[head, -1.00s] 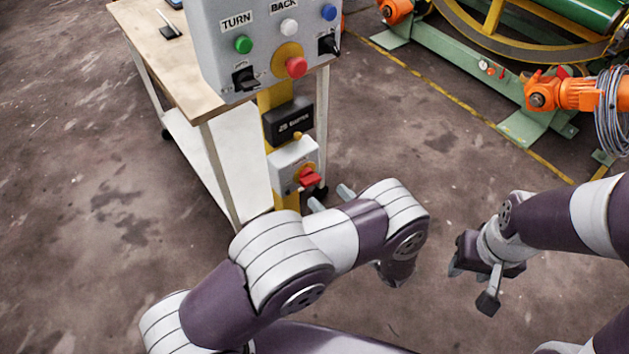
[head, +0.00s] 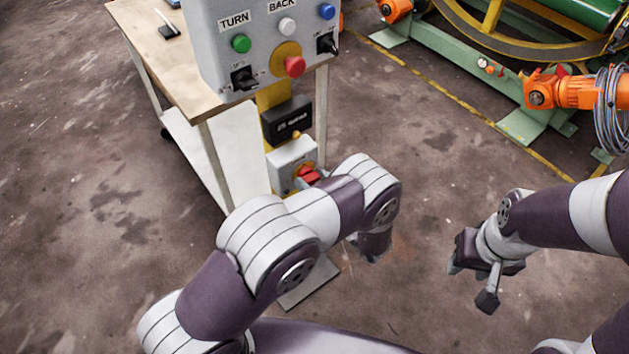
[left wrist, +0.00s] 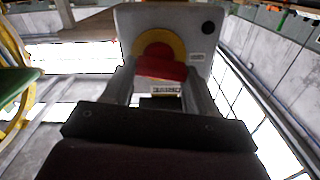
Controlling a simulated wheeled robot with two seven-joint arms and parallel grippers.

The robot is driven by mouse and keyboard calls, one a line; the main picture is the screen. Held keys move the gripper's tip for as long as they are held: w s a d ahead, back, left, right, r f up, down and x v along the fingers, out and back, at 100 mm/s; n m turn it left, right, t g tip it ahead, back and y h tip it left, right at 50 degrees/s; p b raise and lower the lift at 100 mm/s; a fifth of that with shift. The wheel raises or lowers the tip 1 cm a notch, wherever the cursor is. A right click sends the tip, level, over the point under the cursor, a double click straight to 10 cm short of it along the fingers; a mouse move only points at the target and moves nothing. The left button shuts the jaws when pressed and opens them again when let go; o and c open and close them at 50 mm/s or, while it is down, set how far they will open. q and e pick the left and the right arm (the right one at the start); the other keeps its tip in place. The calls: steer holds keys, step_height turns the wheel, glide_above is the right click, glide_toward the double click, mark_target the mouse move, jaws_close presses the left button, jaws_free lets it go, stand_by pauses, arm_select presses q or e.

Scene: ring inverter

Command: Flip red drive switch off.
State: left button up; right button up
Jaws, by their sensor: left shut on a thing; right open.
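The red drive switch handle (head: 309,176) is on a small grey box (head: 286,160) low on the yellow post. In the left wrist view, the red handle (left wrist: 160,68) lies across a yellow disc (left wrist: 153,38), with a DRIVE label beside it. My left gripper (left wrist: 161,76) is shut on the handle, one finger at each end. In the head view my left forearm hides most of that gripper. My right gripper (head: 472,283) is open and empty over the floor at the right.
Above the switch box hangs a larger grey panel (head: 215,60) with coloured buttons, black knobs and a red push button (head: 294,66). A wooden-topped table (head: 150,45) stands behind it. An orange robot arm (head: 575,93) and green machinery are at the right. Floor between is clear.

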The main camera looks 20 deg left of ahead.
arm_select(q)
steer(key=shift+n, duration=1.2)
steer(key=o, duration=1.1)
steer(key=shift+c, duration=0.2)
steer(key=b+v, duration=0.1)
steer(key=v, duration=1.1)
steer(key=shift+s+d, duration=0.25)
steer(key=shift+s, duration=0.05)
